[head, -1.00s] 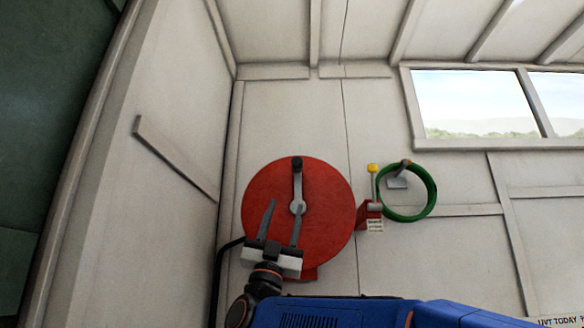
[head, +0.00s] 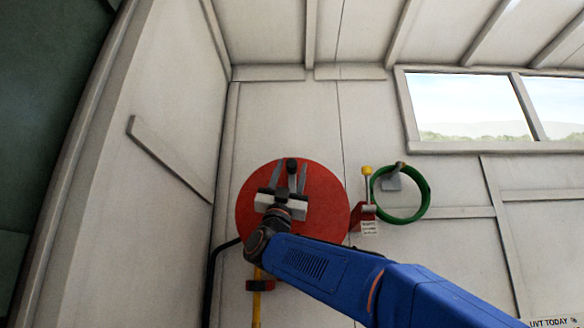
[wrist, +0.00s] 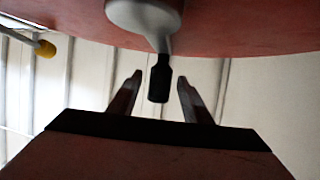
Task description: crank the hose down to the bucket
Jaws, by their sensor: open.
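The red reel (head: 325,200) is a round disc on the white wall. Its crank points up, with a black handle (head: 291,162) at the tip. My gripper (head: 290,169) is in front of the reel, its two fingers open on either side of the handle. In the wrist view the grey crank arm (wrist: 145,18) and black handle (wrist: 159,80) show, the handle standing between the separated fingertips (wrist: 161,78). I see a gap on both sides of it. My gripper hides the reel's middle. No bucket is in view.
A red box (head: 362,219) with a yellow-topped lever (head: 367,171) is right of the reel. A green coiled hose (head: 425,200) hangs beside it. A black hose (head: 210,280) runs down at left. A yellow piece (head: 257,305) with a red clamp hangs below the reel.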

